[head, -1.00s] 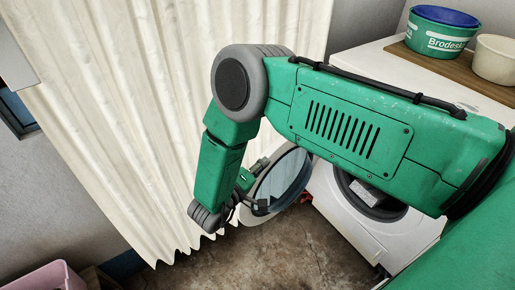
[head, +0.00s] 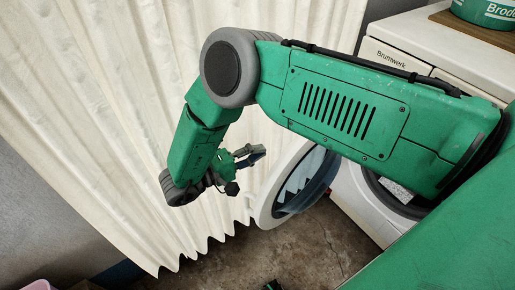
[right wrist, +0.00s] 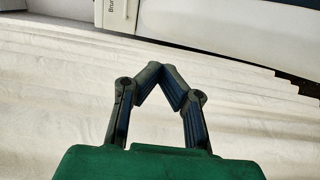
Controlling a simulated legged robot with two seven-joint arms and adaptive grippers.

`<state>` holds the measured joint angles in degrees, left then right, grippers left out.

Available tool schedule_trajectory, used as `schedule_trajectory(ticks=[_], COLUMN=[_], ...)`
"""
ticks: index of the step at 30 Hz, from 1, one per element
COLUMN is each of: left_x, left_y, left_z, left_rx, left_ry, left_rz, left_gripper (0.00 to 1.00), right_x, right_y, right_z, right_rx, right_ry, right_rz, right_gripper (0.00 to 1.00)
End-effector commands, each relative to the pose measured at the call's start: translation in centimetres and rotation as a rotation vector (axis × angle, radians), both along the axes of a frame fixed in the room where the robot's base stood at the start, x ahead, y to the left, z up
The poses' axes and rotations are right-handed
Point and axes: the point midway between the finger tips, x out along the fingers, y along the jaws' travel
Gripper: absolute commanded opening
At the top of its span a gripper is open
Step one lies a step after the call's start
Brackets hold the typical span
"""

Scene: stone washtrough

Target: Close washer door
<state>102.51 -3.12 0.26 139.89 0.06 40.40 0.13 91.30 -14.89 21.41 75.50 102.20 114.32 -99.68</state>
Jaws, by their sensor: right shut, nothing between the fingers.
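The washer door (head: 265,204) is a round white ring with a bulging glass centre. It stands wide open to the left of the white washer (head: 358,207), whose dark round opening is partly hidden behind my right arm. My right gripper (head: 258,153) is up and to the left of the door, in front of the curtain, with a small gap to the door's rim in the picture. In the right wrist view the gripper (right wrist: 163,72) has its fingertips together and holds nothing; the door is not seen there.
A cream pleated curtain (head: 110,120) hangs behind and left of the gripper. Bare stained floor (head: 310,250) lies below the door.

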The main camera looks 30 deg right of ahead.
Motion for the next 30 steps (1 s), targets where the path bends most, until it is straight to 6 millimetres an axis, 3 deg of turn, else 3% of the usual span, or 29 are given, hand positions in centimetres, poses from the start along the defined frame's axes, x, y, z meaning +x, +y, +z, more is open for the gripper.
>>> schedule_trajectory(ticks=[6, 12, 30], left_x=[0.0, 0.0, 0.0], left_y=[0.0, 0.0, 0.0], left_z=[-0.6, -1.0, -0.9], left_rx=[0.000, 0.000, 0.000], left_ry=[0.000, -0.001, -0.001], left_rz=[0.000, 0.000, 0.000], left_gripper=[0.55, 0.55, 0.55], right_x=[0.0, -0.1, -0.4], right_y=[-4.3, -6.7, -8.0], right_z=[-0.1, 0.0, 0.1], right_rx=[-0.001, -0.002, -0.001], right_ry=[0.000, -0.001, 0.000], right_rz=[-0.001, 0.000, 0.001], right_gripper=[0.00, 0.00, 0.00])
